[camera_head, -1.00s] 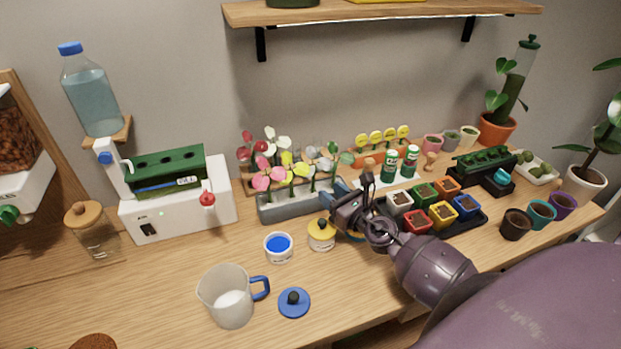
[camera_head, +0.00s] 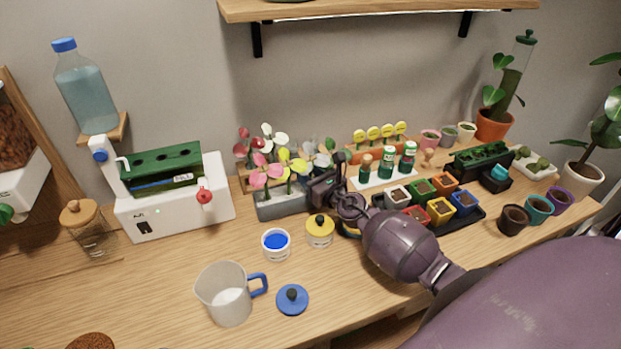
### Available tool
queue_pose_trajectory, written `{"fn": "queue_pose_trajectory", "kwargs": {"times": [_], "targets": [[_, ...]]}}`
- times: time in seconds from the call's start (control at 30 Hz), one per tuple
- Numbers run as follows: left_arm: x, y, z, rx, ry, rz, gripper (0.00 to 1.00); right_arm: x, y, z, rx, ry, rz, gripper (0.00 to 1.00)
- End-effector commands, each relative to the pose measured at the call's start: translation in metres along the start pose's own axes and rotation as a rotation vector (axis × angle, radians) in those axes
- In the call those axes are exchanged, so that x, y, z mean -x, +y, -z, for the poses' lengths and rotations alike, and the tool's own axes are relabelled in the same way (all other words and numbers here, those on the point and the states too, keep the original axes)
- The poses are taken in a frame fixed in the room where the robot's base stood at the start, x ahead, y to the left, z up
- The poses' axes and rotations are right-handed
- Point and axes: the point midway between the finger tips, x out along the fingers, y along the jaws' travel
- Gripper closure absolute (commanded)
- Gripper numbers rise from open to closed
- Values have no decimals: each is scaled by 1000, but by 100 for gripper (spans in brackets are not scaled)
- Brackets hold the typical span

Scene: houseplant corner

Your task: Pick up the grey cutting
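A grey trough (camera_head: 280,205) in the middle of the bench holds several upright cuttings with pink, red, white, yellow, green and greyish heads. A greyish cutting (camera_head: 309,149) appears toward the right end of this group, partly crowded by its neighbours; its stem is hidden. My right gripper (camera_head: 325,172) comes in from the right and is at the trough's right end, close beside the cuttings. Its fingers are dark and overlap the plants, so I cannot tell whether they are open or touch a stem. My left gripper is out of view.
A yellow-lidded jar (camera_head: 319,231) and a blue-topped pot (camera_head: 276,244) stand in front of the trough. A jug (camera_head: 225,293) stands front left, a white machine (camera_head: 175,210) at left. Coloured pots in a black tray (camera_head: 470,219) lie right of my arm. A shelf (camera_head: 380,10) hangs above.

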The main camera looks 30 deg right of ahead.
Motion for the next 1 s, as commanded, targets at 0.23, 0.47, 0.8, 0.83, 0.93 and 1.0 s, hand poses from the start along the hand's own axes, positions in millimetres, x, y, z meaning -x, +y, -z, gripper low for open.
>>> {"fn": "queue_pose_trajectory", "kwargs": {"times": [0.23, 0.47, 0.8, 0.83, 0.93, 1.0], "targets": [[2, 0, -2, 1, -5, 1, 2, 0, 0, 0, 0, 0, 0, 86], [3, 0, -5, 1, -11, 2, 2, 0, 0, 0, 0, 0, 0, 100], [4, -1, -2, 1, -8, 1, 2, -1, -2, -4, 0, -1, 0, 100], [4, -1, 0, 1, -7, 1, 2, -1, -3, -6, 0, -1, 0, 100], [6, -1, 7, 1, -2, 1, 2, -3, -7, -16, 0, -2, -1, 100], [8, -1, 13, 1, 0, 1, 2, -5, -12, -25, 1, -2, -1, 100]]}}
